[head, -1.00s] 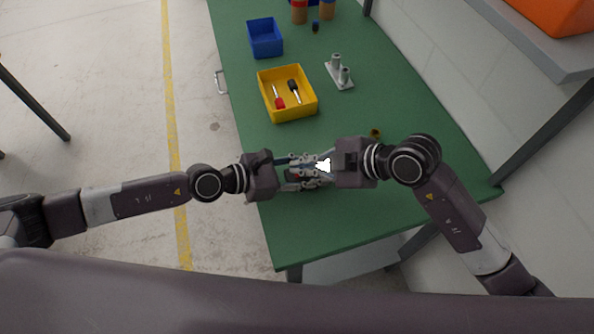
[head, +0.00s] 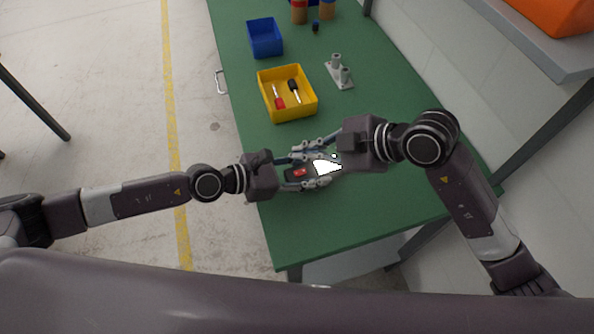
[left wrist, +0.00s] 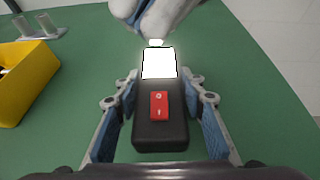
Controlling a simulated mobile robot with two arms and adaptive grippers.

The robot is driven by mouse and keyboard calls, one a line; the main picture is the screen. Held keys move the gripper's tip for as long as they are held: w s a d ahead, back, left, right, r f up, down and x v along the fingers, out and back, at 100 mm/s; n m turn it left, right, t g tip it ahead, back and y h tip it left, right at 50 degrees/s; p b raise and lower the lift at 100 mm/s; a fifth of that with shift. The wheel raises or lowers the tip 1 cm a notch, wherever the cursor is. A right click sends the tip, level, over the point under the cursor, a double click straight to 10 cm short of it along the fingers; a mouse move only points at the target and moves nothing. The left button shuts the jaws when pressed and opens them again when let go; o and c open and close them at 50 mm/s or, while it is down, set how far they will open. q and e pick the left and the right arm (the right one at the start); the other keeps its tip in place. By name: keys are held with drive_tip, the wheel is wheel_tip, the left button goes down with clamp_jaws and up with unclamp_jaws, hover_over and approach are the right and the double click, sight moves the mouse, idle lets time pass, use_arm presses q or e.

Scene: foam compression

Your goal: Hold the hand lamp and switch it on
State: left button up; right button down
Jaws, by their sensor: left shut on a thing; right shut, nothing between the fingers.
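The hand lamp is a dark block with a red switch (left wrist: 159,105) on its top face and a bright white glowing panel (left wrist: 159,62) at its far end. In the head view the lamp's glowing panel (head: 326,167) and red switch (head: 300,172) show between my grippers. My left gripper (left wrist: 158,112) is shut on the lamp, one finger along each side. My right gripper (head: 318,146) is shut and empty, close to the lamp's far side in the head view. In the left wrist view its fingers (left wrist: 155,22) show just beyond the glowing panel, clear of the switch.
A yellow bin (head: 303,111) with two screwdrivers stands on the green table (head: 330,225). The table's front part is clear.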

use_arm(q)
drive_tip(key=shift+s+f, duration=0.1)
drive_tip(key=shift+f, duration=0.1)
use_arm(e)
drive_tip(key=shift+r, duration=0.15)
use_arm(q)
drive_tip(key=o, duration=1.4)
drive_tip(key=shift+r, duration=0.1)
drive_tip(key=shift+a, duration=0.1)
